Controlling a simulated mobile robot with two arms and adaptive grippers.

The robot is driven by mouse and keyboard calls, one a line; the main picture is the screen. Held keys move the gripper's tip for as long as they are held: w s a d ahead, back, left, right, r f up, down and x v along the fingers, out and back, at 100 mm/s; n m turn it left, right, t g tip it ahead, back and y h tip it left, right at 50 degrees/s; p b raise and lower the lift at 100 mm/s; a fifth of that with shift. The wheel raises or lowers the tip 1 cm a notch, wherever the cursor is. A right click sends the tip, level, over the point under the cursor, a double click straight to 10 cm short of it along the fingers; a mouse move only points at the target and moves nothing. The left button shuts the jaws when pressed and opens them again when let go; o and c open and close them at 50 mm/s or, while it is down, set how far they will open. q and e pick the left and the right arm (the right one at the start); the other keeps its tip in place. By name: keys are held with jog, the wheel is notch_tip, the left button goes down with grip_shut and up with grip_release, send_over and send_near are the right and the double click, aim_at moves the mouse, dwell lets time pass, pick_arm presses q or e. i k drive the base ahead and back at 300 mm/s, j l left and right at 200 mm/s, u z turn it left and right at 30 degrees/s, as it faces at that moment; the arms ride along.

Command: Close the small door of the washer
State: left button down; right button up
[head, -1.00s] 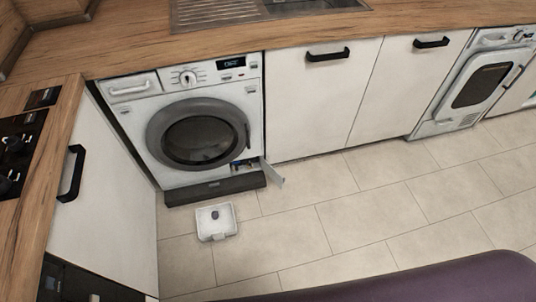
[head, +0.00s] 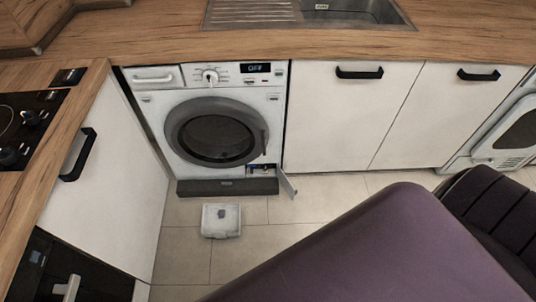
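The washer (head: 156,104) stands under the wooden counter, its round door (head: 218,138) shut and its display reading OFF. The small door (head: 287,184) at the washer's lower right corner stands open, swung outward to the right. Behind it the small compartment (head: 261,170) is uncovered, with dark and bluish parts inside that are too small to make out. Neither of my grippers is clearly in view. A large purple part of my own body covers the lower right of the head view.
A white box-like item (head: 221,220) lies on the tiled floor in front of the washer. White cabinets (head: 325,118) flank the washer, and a second white appliance (head: 512,130) is at the far right. A hob (head: 28,120) is at left. Floor before the washer is otherwise clear.

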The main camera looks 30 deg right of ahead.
aim_at(283, 179)
jog(key=l+u, duration=0.1)
jog(key=l, duration=0.35)
jog(key=k+l+u, duration=0.1)
jog(key=l, duration=0.3)
jog(key=k+l+u, duration=0.1)
jog(key=l, duration=0.35)
jog(key=k+l+u, duration=0.1)
jog(key=l, duration=0.3)
jog(key=k+l, duration=0.1)
jog(key=l, duration=0.35)
jog(key=k+l+u, duration=0.15)
jog(key=l, duration=0.25)
